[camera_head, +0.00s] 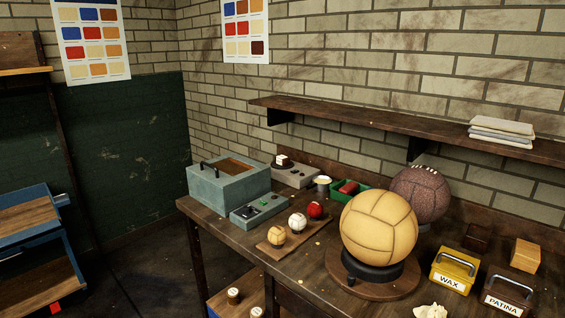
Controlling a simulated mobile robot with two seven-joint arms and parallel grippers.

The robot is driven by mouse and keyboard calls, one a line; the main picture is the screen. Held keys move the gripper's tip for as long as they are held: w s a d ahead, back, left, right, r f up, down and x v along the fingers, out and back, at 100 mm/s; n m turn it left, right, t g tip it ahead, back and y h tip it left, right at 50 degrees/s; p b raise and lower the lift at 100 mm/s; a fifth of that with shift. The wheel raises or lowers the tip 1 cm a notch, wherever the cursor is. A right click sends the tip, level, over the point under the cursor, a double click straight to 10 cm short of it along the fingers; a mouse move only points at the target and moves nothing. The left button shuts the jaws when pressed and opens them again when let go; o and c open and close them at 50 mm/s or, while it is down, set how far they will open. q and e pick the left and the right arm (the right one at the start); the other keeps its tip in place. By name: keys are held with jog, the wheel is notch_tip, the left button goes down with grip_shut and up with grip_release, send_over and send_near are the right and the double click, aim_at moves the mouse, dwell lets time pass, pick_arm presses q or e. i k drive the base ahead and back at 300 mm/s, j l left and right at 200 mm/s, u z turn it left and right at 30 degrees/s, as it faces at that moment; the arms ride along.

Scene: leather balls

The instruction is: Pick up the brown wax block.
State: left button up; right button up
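Two block-shaped things stand at the right end of the workbench (300,296). One is a light orange-brown block (525,256) behind the tin marked PATINA. The other is a dark brown block (477,237) near the wall, behind the yellow tin marked WAX (453,272). I cannot tell from this view which of them is the wax block. Neither of my grippers is in view.
A large tan ball (379,228) on a dark round stand fills the bench middle, with a dark brown ball (419,194) behind it. A PATINA tin (507,297) stands at the right front. Small balls on a board (264,246) are left. A shelf (380,127) overhangs the back.

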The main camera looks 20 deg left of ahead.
aim_at(284, 161)
jog(key=i+j+u, duration=0.2)
jog(key=j, duration=0.15)
jog(key=i+j+u, duration=0.3)
jog(key=j+u, duration=0.2)
jog(key=i+j+u, duration=0.15)
jog(key=j+u, duration=0.2)
jog(key=i+j+u, duration=0.15)
jog(key=u, duration=0.15)
jog(key=i+j+u, duration=0.35)
jog(key=u, duration=0.15)
jog(key=i+u, duration=0.5)
jog(key=i+z, duration=0.1)
jog(key=i, duration=0.4)
jog(key=i+j+z, duration=0.15)
jog(key=i, duration=0.3)
jog(key=i+j+z, duration=0.1)
jog(key=i, duration=0.4)
jog(key=i+l+z, duration=0.1)
jog(key=i+z, duration=0.6)
jog(key=i+j+z, duration=0.1)
jog(key=i+z, duration=0.95)
jog(key=i+j+z, duration=0.15)
jog(key=i+z, duration=0.55)
jog(key=i+j+z, duration=0.15)
jog(key=z, duration=0.15)
jog(key=i+j+z, duration=0.35)
jog(key=k+l, duration=0.1)
jog(key=l, duration=0.05)
